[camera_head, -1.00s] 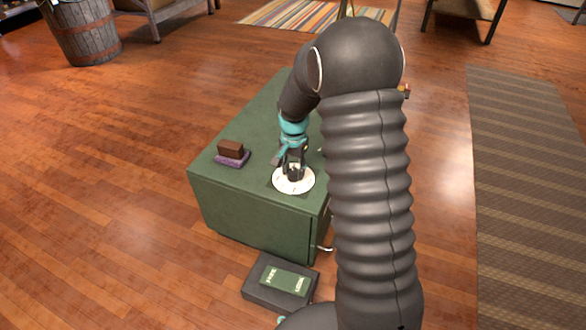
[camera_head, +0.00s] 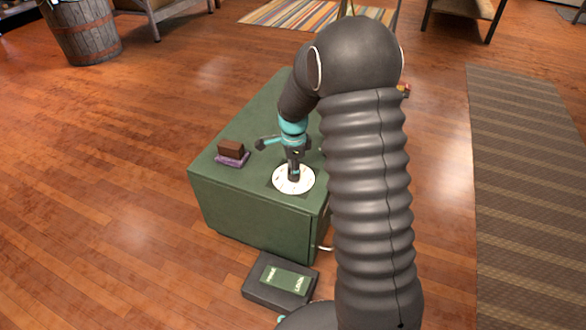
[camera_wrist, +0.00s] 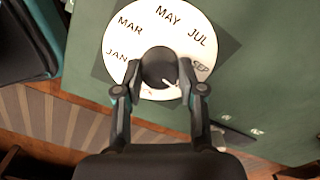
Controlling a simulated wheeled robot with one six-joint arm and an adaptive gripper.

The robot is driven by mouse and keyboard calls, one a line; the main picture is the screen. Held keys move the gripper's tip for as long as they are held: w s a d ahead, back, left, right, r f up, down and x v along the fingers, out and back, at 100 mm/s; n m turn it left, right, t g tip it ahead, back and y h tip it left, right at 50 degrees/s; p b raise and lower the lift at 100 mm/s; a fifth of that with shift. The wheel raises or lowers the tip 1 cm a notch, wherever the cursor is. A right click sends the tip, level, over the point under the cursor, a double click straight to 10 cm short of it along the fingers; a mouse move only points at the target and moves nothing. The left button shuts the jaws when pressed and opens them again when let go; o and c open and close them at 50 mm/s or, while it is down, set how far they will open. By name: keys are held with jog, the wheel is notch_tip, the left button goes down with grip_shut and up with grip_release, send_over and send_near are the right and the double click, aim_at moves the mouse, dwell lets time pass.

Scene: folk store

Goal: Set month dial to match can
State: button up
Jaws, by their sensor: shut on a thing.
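The month dial is a round white disc (camera_head: 304,184) on top of a green cabinet (camera_head: 240,205). In the wrist view the disc (camera_wrist: 150,30) shows JAN, MAR, MAY, JUL and SEP around its edge. Its dark round knob (camera_wrist: 160,66) stands at the middle. My gripper (camera_head: 293,176) is above the dial, and its two fingers (camera_wrist: 160,74) are shut on the knob from either side. A small pale mark shows by the knob's lower right. The lower part of the dial is hidden by my gripper. I cannot make out a can for certain.
A brown block (camera_head: 231,149) on a purple base lies left of the dial. A small red and yellow thing (camera_head: 404,88) shows behind my arm, too small to identify. A dark box with a green label (camera_head: 287,278) lies on the floor before the cabinet.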

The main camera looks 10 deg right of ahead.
jog(key=shift+w+r+m, duration=0.1)
jog(key=shift+w+m, duration=0.15)
jog(key=shift+m, duration=0.85)
jog(key=o, duration=1.2)
jog(key=shift+c, duration=0.2)
jog(key=shift+s, duration=0.1)
notch_tip(320, 180, up, 12)
